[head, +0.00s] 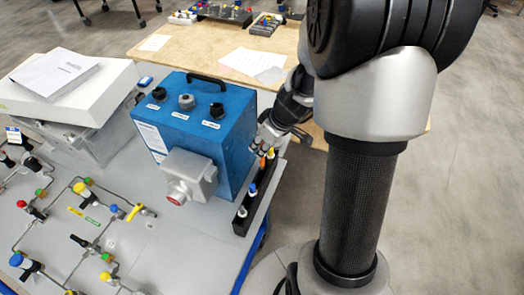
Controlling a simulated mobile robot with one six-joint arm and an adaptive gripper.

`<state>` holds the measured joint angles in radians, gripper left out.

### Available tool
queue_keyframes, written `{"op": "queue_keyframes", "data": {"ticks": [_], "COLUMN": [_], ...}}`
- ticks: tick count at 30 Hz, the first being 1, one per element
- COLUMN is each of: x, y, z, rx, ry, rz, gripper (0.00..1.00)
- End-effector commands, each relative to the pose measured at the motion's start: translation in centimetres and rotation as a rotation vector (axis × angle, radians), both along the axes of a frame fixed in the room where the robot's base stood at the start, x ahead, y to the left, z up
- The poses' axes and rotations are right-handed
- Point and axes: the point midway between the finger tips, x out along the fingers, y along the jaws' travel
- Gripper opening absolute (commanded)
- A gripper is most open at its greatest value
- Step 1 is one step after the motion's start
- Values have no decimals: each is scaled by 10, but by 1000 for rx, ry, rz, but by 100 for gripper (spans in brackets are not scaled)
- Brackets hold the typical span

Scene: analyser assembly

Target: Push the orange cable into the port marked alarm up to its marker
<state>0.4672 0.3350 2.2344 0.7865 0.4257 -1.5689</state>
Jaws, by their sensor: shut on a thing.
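The blue analyser box (206,135) stands on the grey board with a black handle on top. Its top face has a left port (159,93), a grey middle port (186,102) and a right port (217,110), each by a small white label too small to read. I cannot tell which is marked alarm. My gripper (264,146) is at the right side of the box, above a black rack (241,222). It is shut on what looks like the orange cable (270,154), at the rack's far end. The fingers hide much of the hold, and no marker can be made out.
A blue-and-white piece (252,190) and another light-tipped piece (242,211) stand in the rack. A grey housing (188,174) juts from the box front. Tubing with coloured valves (80,190) covers the board at left. A wooden table (205,38) stands behind.

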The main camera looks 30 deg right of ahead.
Motion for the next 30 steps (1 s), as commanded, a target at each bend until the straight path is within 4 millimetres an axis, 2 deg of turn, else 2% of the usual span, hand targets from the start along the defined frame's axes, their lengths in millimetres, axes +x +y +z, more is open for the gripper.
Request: {"op": "queue_keyframes", "data": {"ticks": [1, 3, 9, 30], "x": [1, 1, 0, 0], "y": [-1, 0, 0, 0], "z": [18, 33, 70, 129], "rx": [-3, -2, -2, 0], "ry": [-5, -4, -2, 0], "rz": [1, 1, 1, 0], "gripper": [1, 1, 1, 1]}}
